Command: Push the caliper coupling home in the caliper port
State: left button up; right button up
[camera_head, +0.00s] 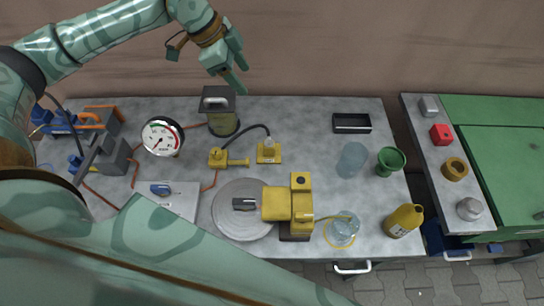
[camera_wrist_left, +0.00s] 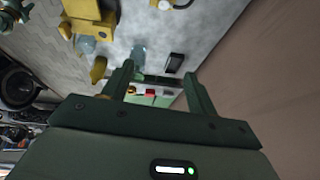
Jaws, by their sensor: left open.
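A black hose links a yellow fitting (camera_head: 228,158) to a small yellow block with a silver top (camera_head: 268,151), on the middle of the grey bench. I cannot tell for certain which end is the caliper coupling and which the caliper port. A yellow caliper (camera_head: 302,206) stands at the grey disc (camera_head: 240,226), nearer the front. My left gripper (camera_head: 240,77) is open and empty above the back edge of the bench, behind and left of the yellow block. Its two fingers also show apart in the left wrist view (camera_wrist_left: 158,88). My right gripper is not in view.
A gauge (camera_head: 162,137) and a lantern-like canister (camera_head: 220,112) stand at the back left. The bench between block and tray is clear.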

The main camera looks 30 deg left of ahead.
pick_arm(q)
jog(key=b, duration=0.9)
send_near(268, 145)
jog(key=w+v, duration=0.1)
jog(key=v, duration=0.4)
jog(key=shift+d+f+g, duration=0.1)
jog(key=shift+d+g, duration=0.05)
jog(key=shift+g, duration=0.25)
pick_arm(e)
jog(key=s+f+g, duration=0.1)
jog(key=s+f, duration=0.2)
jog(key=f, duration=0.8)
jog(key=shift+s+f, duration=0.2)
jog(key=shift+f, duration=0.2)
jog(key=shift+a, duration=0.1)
pick_arm(q)
jog(key=b+x, duration=0.3)
jog(key=x, duration=0.8)
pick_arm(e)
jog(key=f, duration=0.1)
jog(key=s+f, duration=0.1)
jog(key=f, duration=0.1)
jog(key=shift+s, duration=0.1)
pick_arm(q)
jog(key=shift+f, duration=0.1)
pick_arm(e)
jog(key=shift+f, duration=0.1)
